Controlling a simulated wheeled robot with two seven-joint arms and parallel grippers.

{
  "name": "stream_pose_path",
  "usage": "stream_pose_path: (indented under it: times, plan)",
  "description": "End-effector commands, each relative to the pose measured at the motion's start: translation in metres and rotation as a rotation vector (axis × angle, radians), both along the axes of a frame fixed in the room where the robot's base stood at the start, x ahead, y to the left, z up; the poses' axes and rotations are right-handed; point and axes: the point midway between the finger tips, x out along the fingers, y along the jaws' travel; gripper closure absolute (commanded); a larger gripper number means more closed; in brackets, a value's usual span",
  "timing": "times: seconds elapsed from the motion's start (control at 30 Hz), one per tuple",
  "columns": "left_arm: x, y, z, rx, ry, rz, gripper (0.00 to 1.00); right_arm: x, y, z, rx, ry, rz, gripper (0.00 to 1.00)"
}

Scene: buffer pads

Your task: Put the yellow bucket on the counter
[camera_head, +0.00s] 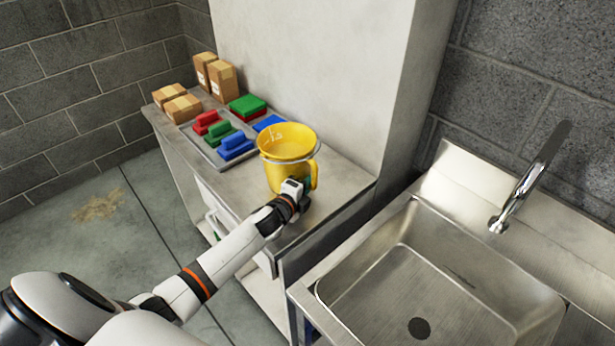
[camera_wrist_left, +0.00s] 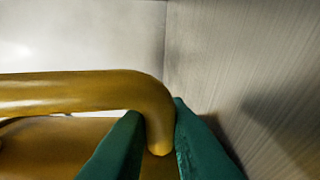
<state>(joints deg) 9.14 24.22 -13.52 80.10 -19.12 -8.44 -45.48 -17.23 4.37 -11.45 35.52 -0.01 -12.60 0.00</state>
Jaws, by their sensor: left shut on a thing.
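The yellow bucket (camera_head: 286,172) is upright at the near right part of the counter (camera_head: 341,188), in the head view. I cannot tell whether its base touches the counter top. My left gripper (camera_head: 304,186) is at the bucket's near right side, by its handle. In the left wrist view, the green fingertips (camera_wrist_left: 158,140) are shut on the bend of the yellow handle (camera_wrist_left: 80,92). The bucket's lower near side is partly hidden by my left wrist. My right gripper is not in view.
A grey tray (camera_head: 209,156) holds red, green and blue pads, left of the bucket. Green and blue pieces lie behind it. Several cardboard boxes (camera_head: 222,80) stand at the counter's far left. A metal sink (camera_head: 440,290) with a faucet (camera_head: 527,183) is at right. A wall rises behind the counter.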

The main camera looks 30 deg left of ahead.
Motion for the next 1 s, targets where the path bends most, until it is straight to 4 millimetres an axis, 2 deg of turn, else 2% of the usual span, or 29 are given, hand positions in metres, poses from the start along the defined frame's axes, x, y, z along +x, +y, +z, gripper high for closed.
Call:
stream_pose_path:
  times: [0.4,0.43,0.53,0.57,0.87,1.0]
  plan:
    - [0.002,0.0,0.0,0.005,-0.013,-0.003,1.0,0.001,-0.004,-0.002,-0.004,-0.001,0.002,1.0]
    - [0.0,0.0,-0.006,0.001,-0.001,0.0,0.82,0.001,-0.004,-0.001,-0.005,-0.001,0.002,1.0]
    - [0.0,0.0,-0.005,0.001,-0.001,0.0,0.65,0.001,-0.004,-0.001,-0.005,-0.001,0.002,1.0]
    - [0.0,0.0,-0.005,0.001,-0.001,0.0,0.63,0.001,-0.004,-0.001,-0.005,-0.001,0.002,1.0]
    - [0.0,0.0,-0.003,0.001,-0.002,0.0,0.63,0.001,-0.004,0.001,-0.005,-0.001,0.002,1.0]
    - [-0.011,0.001,-0.003,0.002,-0.001,-0.001,0.63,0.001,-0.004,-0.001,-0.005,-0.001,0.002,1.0]
